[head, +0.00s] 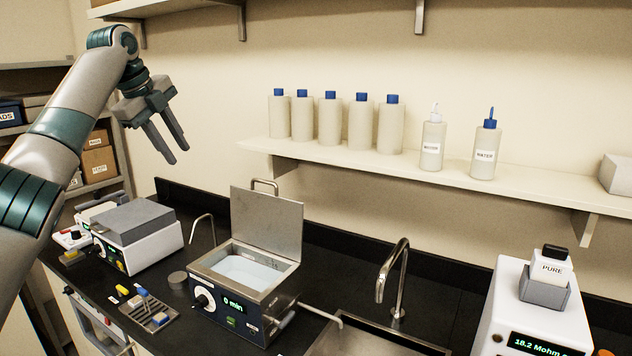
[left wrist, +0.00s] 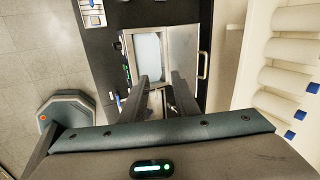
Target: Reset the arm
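My left gripper (head: 167,143) is raised high above the counter at the left of the head view, in front of the wall. Its two fingers are apart with nothing between them. In the left wrist view the fingers (left wrist: 158,92) point down toward the counter, and the open bath also shows there (left wrist: 148,58). In the head view this bath (head: 245,275) has its lid up, holds liquid and reads "0 min". My right gripper is in neither view.
A grey-topped instrument (head: 140,232) stands at the counter's left. A small rack (head: 150,312) lies before the bath. A tap (head: 393,280) and sink are to the right, then a purifier (head: 530,320). A wall shelf (head: 380,168) holds several bottles. The air around my gripper is clear.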

